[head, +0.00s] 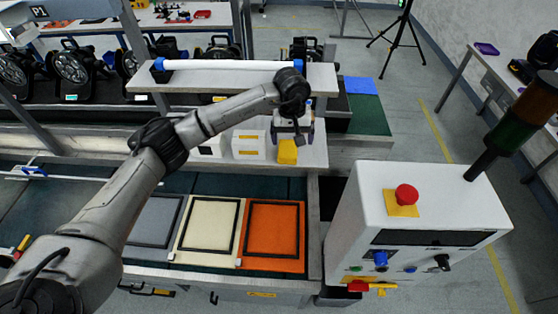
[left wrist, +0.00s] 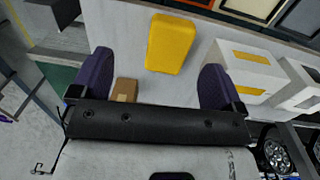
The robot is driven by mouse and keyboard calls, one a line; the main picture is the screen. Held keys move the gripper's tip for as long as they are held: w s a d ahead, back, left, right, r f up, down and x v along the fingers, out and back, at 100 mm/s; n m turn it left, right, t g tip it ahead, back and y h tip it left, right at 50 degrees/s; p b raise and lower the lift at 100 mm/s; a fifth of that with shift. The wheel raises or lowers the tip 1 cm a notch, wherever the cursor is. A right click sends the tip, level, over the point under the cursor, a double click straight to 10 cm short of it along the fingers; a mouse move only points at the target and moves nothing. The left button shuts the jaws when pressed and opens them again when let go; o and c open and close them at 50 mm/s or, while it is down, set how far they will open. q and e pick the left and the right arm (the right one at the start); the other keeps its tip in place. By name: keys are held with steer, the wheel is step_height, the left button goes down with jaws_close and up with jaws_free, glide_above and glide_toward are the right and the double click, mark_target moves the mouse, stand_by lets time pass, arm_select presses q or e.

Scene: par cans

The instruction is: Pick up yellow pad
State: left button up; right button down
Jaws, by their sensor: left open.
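The yellow pad (head: 287,152) lies near the front right of the white shelf. In the left wrist view the yellow pad (left wrist: 171,44) is beyond and between my fingertips, not touched. My left gripper (head: 293,130) hangs just behind the pad, pointing down; in the left wrist view the gripper (left wrist: 157,78) is open with its purple fingers spread and nothing between the tips. My right gripper is not in view.
A small brown block (left wrist: 124,90) lies near the left finger. White boxes (head: 248,145) with yellow labels stand left of the pad. Grey, cream and orange framed panels (head: 272,230) lie in front. A control box (head: 400,225) with a red button stands right.

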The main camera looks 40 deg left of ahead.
mark_target(288, 151)
arm_select(q)
steer(key=shift+a+f, duration=0.2)
steer(key=shift+a, duration=0.3)
steer(key=shift+s+a+f+y, duration=0.1)
steer(key=shift+a+f+y, duration=0.1)
steer(key=shift+y, duration=0.1)
step_height(288, 151, down, 2)
steer(key=shift+f+p, duration=0.1)
steer(key=shift+p, duration=0.2)
steer(key=shift+w+a+f+p, duration=0.15)
steer(key=shift+f+p, duration=0.2)
steer(key=shift+f, duration=0.85)
steer(key=shift+w+f+p, duration=0.1)
steer(key=shift+f+p, duration=0.2)
steer(key=shift+f, duration=0.85)
steer(key=shift+c, duration=0.3)
steer(key=c, duration=1)
steer(key=shift+r, duration=0.15)
step_height(288, 151, up, 4)
steer(key=shift+b, duration=0.75)
steer(key=d+r+b, duration=0.2)
steer(key=d+r, duration=0.4)
steer(key=d, duration=0.5)
steer(key=shift+d+r, duration=0.3)
steer(key=shift+r, duration=0.1)
